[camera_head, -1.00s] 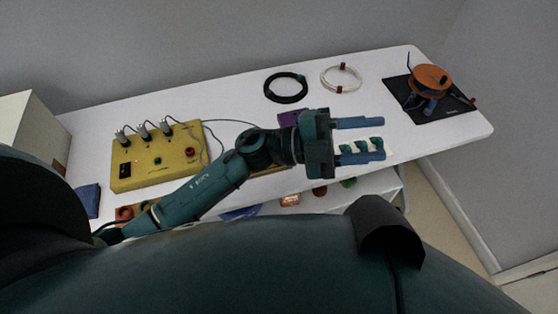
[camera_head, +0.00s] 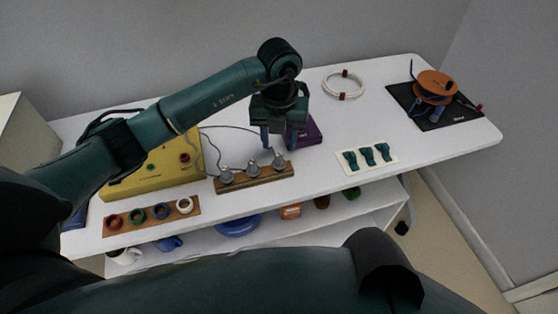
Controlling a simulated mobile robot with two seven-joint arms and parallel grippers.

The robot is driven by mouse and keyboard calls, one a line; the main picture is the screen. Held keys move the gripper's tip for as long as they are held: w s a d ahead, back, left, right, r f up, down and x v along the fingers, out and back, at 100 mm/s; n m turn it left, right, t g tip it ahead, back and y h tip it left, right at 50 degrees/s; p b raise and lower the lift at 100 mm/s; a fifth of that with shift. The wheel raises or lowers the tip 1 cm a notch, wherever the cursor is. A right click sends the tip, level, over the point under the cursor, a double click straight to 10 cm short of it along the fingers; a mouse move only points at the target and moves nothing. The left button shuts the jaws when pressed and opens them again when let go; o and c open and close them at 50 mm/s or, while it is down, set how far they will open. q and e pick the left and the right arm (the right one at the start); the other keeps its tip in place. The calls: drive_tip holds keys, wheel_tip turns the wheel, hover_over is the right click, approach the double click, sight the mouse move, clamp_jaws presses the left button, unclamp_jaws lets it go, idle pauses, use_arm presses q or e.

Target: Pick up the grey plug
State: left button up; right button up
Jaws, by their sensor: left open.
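Several grey plugs stand in a row on a wooden strip (camera_head: 240,183) near the table's front: a left one (camera_head: 227,176), a middle one (camera_head: 252,168) and a right one (camera_head: 278,161). My left gripper (camera_head: 278,141) points down just above and behind the right plug, with its blue fingers apart and nothing seen between them. I cannot tell whether a fingertip touches the plug. Dark cables run from the yellow box (camera_head: 150,178) towards the strip. My arm hides the top left of that box. My right gripper is not in view.
A purple block (camera_head: 309,135) sits right beside the gripper. A wooden rack with coloured rings (camera_head: 150,217) lies front left. A white card with green pieces (camera_head: 349,164), a white coil (camera_head: 343,86) and an orange reel (camera_head: 436,82) on a black mat are to the right.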

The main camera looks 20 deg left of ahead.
sight(279, 154)
use_arm(q)
wheel_tip(279, 154, down, 2)
drive_tip(key=shift+f, duration=0.2)
wheel_tip(279, 154, down, 5)
drive_tip(key=shift+w, duration=0.15)
drive_tip(key=shift+c, duration=0.2)
drive_tip(key=c, duration=0.8)
drive_tip(key=shift+r, duration=0.1)
wheel_tip(279, 154, up, 10)
drive_tip(key=shift+f, duration=0.1)
